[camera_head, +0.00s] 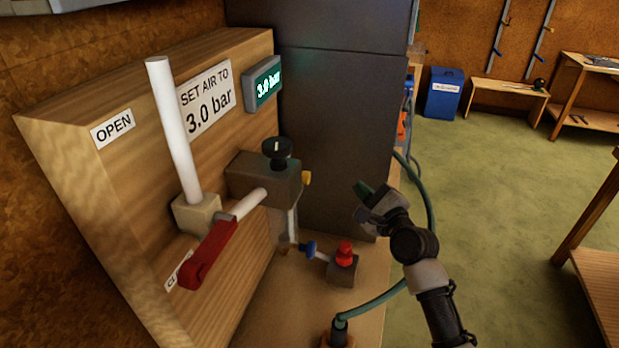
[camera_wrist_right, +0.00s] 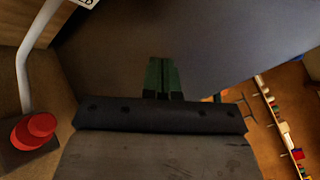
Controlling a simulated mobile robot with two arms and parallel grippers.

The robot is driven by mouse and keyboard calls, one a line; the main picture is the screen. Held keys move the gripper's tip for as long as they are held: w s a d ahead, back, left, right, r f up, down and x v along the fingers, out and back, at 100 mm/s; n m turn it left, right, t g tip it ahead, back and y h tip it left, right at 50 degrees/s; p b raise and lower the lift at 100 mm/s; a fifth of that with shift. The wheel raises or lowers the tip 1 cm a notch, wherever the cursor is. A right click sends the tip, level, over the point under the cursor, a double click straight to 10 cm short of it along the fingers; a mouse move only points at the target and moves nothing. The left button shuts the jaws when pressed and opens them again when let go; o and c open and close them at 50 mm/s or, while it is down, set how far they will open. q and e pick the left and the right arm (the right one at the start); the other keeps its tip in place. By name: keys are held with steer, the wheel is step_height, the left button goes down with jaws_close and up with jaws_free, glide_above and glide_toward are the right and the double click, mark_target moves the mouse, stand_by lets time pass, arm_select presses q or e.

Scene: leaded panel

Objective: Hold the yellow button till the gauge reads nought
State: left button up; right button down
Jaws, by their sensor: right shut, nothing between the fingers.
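The small yellow button (camera_head: 306,177) sticks out of the right side of the brown regulator block (camera_head: 262,180), below its black knob (camera_head: 277,150). The gauge (camera_head: 263,84) is a green-lit display on the wooden panel and reads 3.0 bar. My right gripper (camera_head: 362,190) is shut and empty, in the air to the right of the yellow button and apart from it. Its green fingertips (camera_wrist_right: 161,72) are together in the right wrist view. The yellow button cannot be made out there. My left gripper is not in view.
A red-handled lever (camera_head: 208,255) and white pipe (camera_head: 172,130) stand left of the regulator. A red knob (camera_head: 344,250) on a small block sits on the bench below; it also shows in the wrist view (camera_wrist_right: 35,128). A green hose (camera_head: 385,297) curves behind my right arm.

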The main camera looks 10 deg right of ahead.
mark_target(306, 178)
steer(key=w+a, duration=0.3)
steer(key=a, duration=0.4)
steer(key=shift+a+p, duration=0.2)
steer(key=shift+p, duration=0.15)
steer(key=shift+a, duration=0.15)
stand_by(1.6)
steer(key=shift+w+a, duration=0.15)
steer(key=shift+a, duration=0.1)
steer(key=shift+w+a, duration=0.2)
steer(key=shift+a, duration=0.3)
stand_by(2.9)
steer(key=shift+p, duration=0.3)
stand_by(0.6)
steer(key=shift+s+d, duration=0.35)
steer(key=shift+d, duration=0.55)
